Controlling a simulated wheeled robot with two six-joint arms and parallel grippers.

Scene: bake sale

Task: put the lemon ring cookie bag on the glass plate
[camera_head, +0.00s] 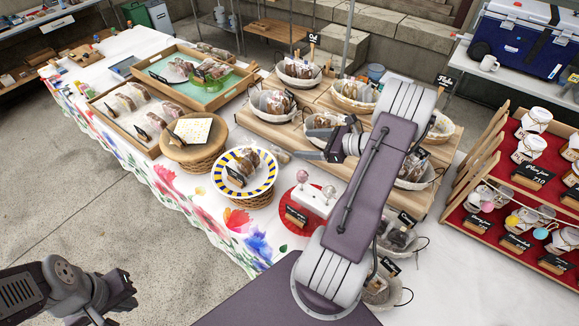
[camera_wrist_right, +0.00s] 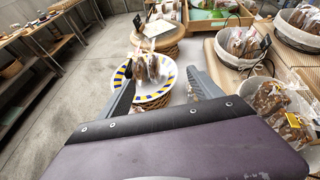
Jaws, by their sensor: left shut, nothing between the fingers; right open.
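Several clear bags of brown cookies (camera_head: 245,160) stand in a white bowl with a blue and yellow rim (camera_head: 226,184). I cannot tell which bag holds the lemon ring cookies. The bags also show in the right wrist view (camera_wrist_right: 145,68). My left gripper (camera_head: 123,297) is shut and empty over the floor at lower left.
A wicker stand with a pale top (camera_head: 193,130) is behind the bowl. A red round mat (camera_head: 290,216) with a white cake-pop holder (camera_head: 312,201) stands in front right. Lined baskets on wooden risers (camera_head: 270,128) crowd the right. Black sign cards stand among the goods.

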